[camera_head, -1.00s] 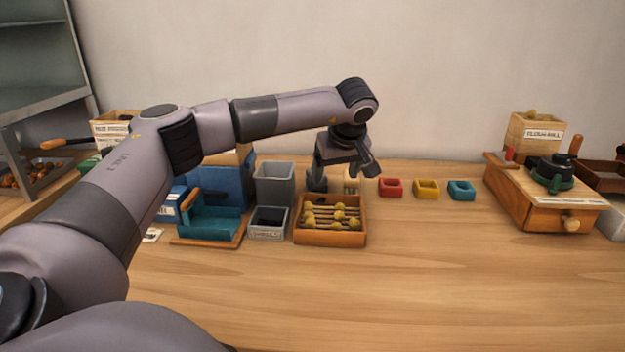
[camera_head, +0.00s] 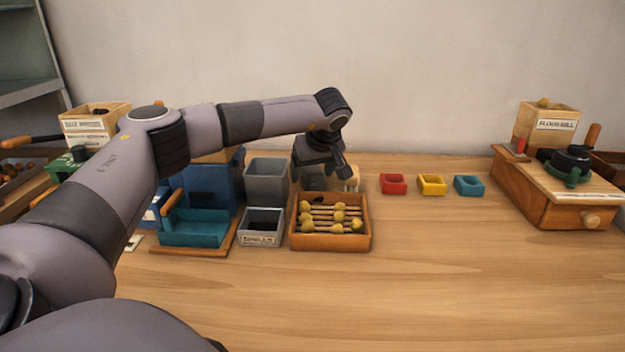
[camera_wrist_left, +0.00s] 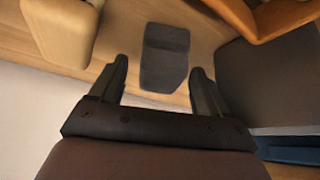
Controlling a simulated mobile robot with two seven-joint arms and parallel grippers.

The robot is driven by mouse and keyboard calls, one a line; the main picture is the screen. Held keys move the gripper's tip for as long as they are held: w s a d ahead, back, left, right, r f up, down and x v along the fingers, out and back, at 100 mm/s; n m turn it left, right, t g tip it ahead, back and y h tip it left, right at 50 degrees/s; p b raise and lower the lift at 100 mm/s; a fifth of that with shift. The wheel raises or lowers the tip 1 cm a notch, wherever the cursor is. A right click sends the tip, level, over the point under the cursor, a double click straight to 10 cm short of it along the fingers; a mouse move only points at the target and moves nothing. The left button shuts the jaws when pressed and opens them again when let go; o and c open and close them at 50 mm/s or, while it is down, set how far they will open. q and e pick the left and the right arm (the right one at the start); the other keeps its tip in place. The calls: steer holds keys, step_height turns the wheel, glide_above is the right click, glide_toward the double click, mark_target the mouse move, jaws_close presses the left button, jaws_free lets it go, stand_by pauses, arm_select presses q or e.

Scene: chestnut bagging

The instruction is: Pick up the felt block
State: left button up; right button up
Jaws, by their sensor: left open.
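The felt block (camera_wrist_left: 165,57) is a dark grey block on the wooden table in the left wrist view. My left gripper (camera_wrist_left: 159,67) is open, with one finger on each side of the block's near part and nothing held. A gap shows between each finger and the block. In the head view my left gripper (camera_head: 324,172) points down behind the wooden tray, beside the grey bin, and largely hides the block there. My right gripper is not in view.
The wooden tray of yellowish pieces (camera_head: 330,242) stands in front of the gripper. The tall grey bin (camera_head: 267,178) is to its left, a pale wooden piece (camera_head: 352,179) to its right. Red (camera_head: 393,184), yellow (camera_head: 431,185) and blue (camera_head: 468,186) cups stand farther right. The front table is clear.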

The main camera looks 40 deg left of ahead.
arm_select(q)
steer(key=shift+x, duration=0.85)
steer(key=c, duration=1.2)
step_height(320, 180, up, 20)
steer(key=p, duration=0.2)
steer(key=shift+p, duration=0.35)
